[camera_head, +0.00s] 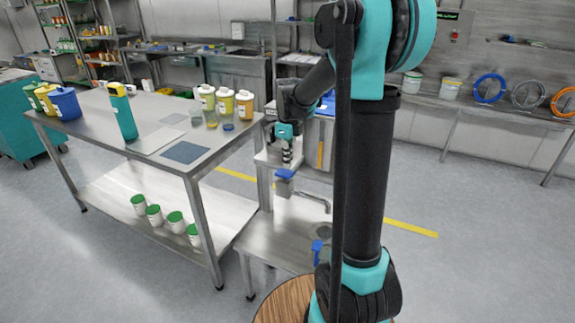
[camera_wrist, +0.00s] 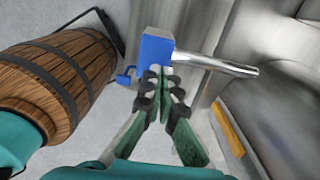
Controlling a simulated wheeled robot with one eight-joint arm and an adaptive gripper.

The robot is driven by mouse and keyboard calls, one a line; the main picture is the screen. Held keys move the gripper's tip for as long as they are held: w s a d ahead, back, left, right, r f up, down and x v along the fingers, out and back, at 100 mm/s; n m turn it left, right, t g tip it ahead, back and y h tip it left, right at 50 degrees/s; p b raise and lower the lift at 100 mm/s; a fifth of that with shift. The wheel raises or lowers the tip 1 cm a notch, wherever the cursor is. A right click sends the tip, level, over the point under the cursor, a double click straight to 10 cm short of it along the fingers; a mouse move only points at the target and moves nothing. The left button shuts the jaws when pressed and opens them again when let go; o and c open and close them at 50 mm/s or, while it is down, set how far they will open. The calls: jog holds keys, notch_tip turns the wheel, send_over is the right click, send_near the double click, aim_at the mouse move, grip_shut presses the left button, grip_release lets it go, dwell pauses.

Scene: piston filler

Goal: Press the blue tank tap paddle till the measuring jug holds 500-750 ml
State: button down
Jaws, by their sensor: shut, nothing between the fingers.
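My gripper (camera_head: 288,160) is shut and empty, pointing down just above a blue paddle-like piece (camera_head: 285,173) with a grey body below it. In the wrist view my closed fingertips (camera_wrist: 160,74) overlap the lower edge of a blue block (camera_wrist: 156,47). I cannot tell whether they touch it. A steel spout (camera_wrist: 222,67) runs right from the block; a curved spout (camera_head: 315,196) also shows in the head view. A smaller blue piece (camera_wrist: 126,76) is left of the fingers. I cannot make out the measuring jug or its level.
A wooden barrel (camera_wrist: 88,67) lies left in the wrist view; its top (camera_head: 282,304) shows at the bottom of the head view. A low steel table (camera_head: 272,248) stands below the spout. The steel bench (camera_head: 150,108) at left holds tubs and a green bottle (camera_head: 122,110). Floor at right is clear.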

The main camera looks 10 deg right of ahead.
aim_at(288, 172)
jog(key=shift+f, duration=0.9)
jog(key=shift+f, duration=0.9)
dwell(6.2)
